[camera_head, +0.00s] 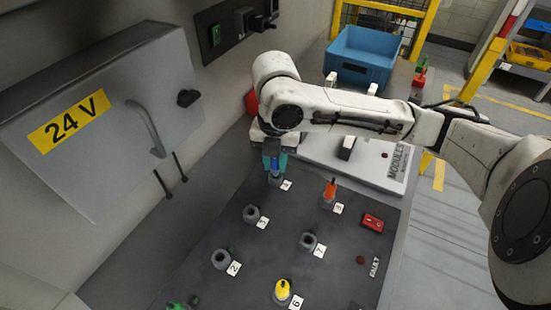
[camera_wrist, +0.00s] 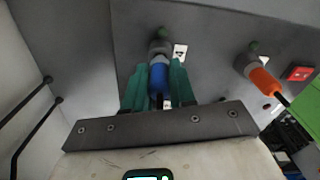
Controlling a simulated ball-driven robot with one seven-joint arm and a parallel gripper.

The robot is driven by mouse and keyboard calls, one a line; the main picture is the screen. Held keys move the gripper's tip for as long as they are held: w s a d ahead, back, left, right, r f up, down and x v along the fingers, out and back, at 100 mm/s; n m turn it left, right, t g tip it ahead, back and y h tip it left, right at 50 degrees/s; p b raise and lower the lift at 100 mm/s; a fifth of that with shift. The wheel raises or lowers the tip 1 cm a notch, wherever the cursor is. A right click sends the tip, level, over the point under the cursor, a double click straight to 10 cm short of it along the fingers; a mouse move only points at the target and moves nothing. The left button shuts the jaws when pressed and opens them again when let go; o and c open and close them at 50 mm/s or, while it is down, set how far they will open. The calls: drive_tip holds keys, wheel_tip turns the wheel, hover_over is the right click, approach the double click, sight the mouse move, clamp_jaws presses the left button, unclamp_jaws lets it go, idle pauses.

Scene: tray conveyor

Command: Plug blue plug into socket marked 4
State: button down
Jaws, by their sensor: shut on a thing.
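My gripper (camera_head: 275,164) has teal fingers and is shut on the blue plug (camera_head: 274,170). The gripper (camera_wrist: 159,78) and the blue plug (camera_wrist: 158,80) also show in the wrist view, with a finger on each side of the plug. The plug's front end meets the grey socket (camera_wrist: 160,48) beside the white label (camera_wrist: 180,51). In the head view, this socket (camera_head: 275,181) stands at the panel's far edge, by the label 4 (camera_head: 286,185). Plug and socket look lined up; how deep the plug sits is hidden. A green dot (camera_wrist: 164,33) shows just beyond the socket.
An orange plug (camera_head: 330,188) stands in a socket to the right, and a yellow plug (camera_head: 282,288) at 6. Sockets 3 (camera_head: 251,214), 2 (camera_head: 221,259) and 7 (camera_head: 308,241) look empty. A red switch (camera_head: 373,222) sits at the right. The 24 V cabinet (camera_head: 110,120) stands left.

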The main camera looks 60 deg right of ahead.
drive_tip(key=shift+f+b, duration=0.85)
drive_tip(key=shift+f, duration=0.15)
drive_tip(key=c, duration=0.9)
unclamp_jaws()
drive_tip(key=shift+o, duration=0.2)
wheel_tip(320, 180, up, 11)
drive_tip(key=shift+f+p, duration=0.1)
drive_tip(key=shift+p, duration=0.2)
drive_tip(key=shift+s, duration=0.1)
